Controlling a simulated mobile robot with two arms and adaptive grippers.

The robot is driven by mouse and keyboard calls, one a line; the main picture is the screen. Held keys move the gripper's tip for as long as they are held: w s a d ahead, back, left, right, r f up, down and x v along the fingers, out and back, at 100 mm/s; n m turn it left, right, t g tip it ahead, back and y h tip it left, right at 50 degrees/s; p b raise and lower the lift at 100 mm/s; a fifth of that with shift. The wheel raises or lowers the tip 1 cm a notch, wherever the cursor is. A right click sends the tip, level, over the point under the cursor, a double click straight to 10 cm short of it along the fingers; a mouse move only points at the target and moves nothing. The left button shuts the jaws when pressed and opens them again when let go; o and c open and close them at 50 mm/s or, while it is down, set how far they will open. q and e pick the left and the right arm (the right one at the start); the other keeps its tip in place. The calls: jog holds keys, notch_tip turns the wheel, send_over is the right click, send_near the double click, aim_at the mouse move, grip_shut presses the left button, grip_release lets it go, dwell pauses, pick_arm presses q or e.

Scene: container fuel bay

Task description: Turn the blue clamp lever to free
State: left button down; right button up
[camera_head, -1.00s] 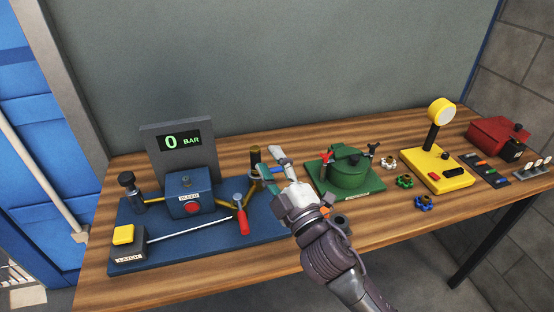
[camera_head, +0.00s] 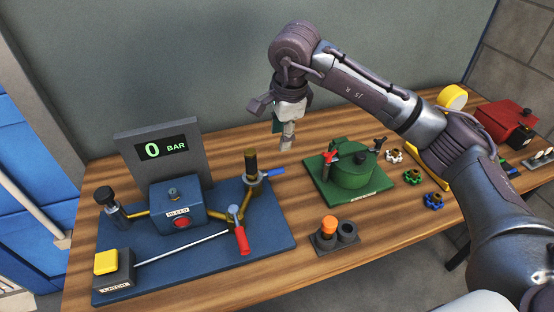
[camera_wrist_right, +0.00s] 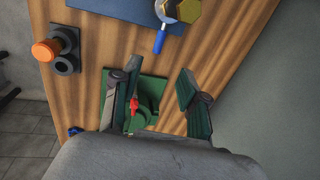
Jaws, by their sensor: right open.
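The blue clamp lever (camera_head: 272,171) sticks out to the right from the base of the upright brass fitting (camera_head: 251,162) at the back right of the blue board. In the right wrist view the lever (camera_wrist_right: 160,41) lies ahead of the fingertips, beside the brass hex part (camera_wrist_right: 187,10). My right gripper (camera_head: 287,142) points down above the table, right of the lever and left of the green pot, apart from both. In the wrist view its two fingers (camera_wrist_right: 158,69) are spread with nothing between them. My left gripper is not in view.
The blue board (camera_head: 275,238) also carries a red-handled lever (camera_head: 241,238), a blue box with a red button (camera_head: 178,205), and a gauge reading 0 BAR (camera_head: 160,150). A green pot (camera_head: 352,170) stands to the right. A block with an orange cap (camera_head: 329,225) stands in front.

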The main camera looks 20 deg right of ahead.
jog(key=p, duration=0.4)
send_near(279, 169)
jog(key=f, duration=0.3)
jog(key=w+f, duration=0.1)
jog(key=f, duration=0.2)
jog(key=shift+w+a+f, duration=0.1)
jog(key=shift+w+f, duration=0.05)
jog(key=shift+f, duration=0.25)
jog(key=shift+w+f, duration=0.2)
jog(key=shift+f, duration=0.7)
grip_shut()
